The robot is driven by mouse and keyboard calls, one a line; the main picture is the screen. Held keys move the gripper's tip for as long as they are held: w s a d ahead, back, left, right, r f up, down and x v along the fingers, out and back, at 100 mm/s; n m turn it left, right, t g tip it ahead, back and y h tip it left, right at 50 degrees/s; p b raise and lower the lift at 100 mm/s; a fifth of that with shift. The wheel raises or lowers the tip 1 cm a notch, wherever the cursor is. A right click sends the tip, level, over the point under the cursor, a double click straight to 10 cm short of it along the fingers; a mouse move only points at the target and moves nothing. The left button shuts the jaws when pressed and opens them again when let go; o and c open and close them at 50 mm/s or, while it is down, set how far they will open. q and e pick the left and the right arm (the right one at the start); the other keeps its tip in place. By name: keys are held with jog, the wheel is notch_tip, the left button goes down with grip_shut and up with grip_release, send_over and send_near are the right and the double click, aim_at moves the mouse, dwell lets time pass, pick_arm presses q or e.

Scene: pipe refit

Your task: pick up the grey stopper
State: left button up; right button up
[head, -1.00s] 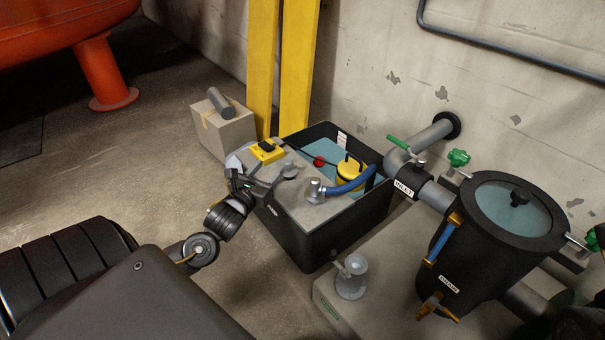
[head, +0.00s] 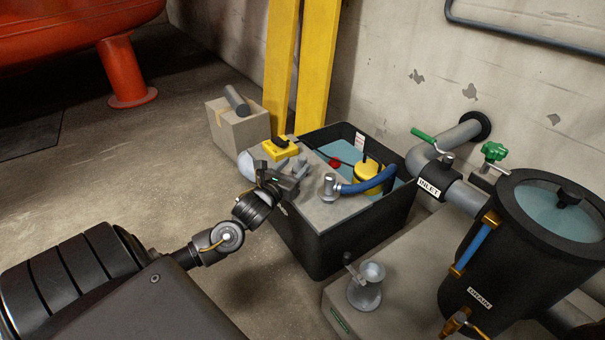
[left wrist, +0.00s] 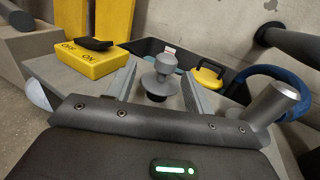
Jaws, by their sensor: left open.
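The grey stopper (left wrist: 163,78) has a round knob over a wider flange, with a dark part beneath it. It stands upright on the grey tank lid (head: 325,212). My left gripper (head: 291,170) is over the lid, open. In the left wrist view its two fingers stand on either side of the stopper, with a gap showing on both sides. In the head view the gripper largely covers the stopper, so I cannot make out its outline well. My right gripper is in neither view.
A yellow switch box (left wrist: 90,58) sits left of the stopper. A grey pipe fitting (head: 330,188) with a blue hose (head: 370,181) stands to the right. A yellow float (head: 368,174) is in the open tank water. A black filter vessel (head: 510,250) stands farther right.

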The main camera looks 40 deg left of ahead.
aim_at(305, 157)
pick_arm(q)
jog(key=shift+w, duration=0.35)
jog(key=w+b, duration=0.4)
jog(key=shift+w+a+f, duration=0.1)
jog(key=shift+w, duration=0.5)
jog(key=shift+r, duration=0.2)
grip_shut()
